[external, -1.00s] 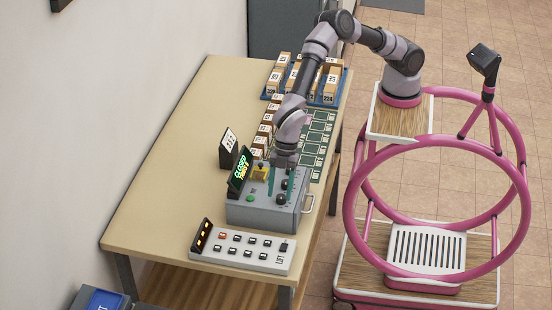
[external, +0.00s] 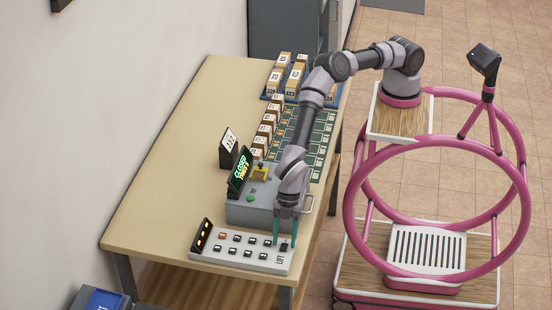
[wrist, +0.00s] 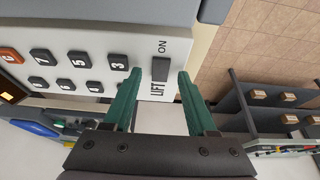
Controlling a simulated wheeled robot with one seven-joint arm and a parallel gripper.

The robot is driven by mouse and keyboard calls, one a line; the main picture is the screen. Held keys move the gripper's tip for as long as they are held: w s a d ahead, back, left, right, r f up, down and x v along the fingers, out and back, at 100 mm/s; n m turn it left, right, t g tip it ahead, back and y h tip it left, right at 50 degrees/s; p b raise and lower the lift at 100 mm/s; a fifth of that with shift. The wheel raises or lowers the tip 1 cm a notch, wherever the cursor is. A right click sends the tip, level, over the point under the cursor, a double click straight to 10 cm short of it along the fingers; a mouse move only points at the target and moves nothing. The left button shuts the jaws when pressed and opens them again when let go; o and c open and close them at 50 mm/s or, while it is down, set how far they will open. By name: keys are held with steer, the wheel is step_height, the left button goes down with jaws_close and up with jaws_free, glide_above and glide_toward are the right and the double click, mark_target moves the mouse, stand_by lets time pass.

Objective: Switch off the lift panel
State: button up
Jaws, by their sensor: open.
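The lift panel (external: 240,248) is a white slab with several dark buttons, one orange-red button, and a dark display with lit orange marks at its left end. It lies on the near end of the table. Its dark switch (external: 284,244) is at the right end; in the wrist view the switch (wrist: 160,69) sits between the words LIFT and ON. My gripper (external: 285,242) is over that end, fingers pointing down. In the wrist view my gripper (wrist: 160,76) is open, with one green finger either side of the switch. I cannot tell whether the fingers touch the panel.
A grey box (external: 250,213) with a green button and a "CLOSED" sign (external: 239,170) stands just behind the panel. Small parcels (external: 265,130) line the table behind it. The table's left side (external: 165,170) is clear.

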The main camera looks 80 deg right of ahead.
steer(key=shift+f, duration=0.15)
jaws_close()
steer(key=shift+a+h, duration=0.25)
steer(key=shift+h, duration=0.25)
steer(key=shift+w+f+h, duration=0.1)
steer(key=shift+w+h, duration=0.2)
steer(key=shift+h, duration=0.4)
steer(key=shift+a, duration=0.1)
steer(key=shift+s+h, duration=0.15)
steer(key=shift+h, duration=0.25)
jaws_free()
steer(key=shift+s+r, duration=0.1)
steer(key=shift+r, duration=0.1)
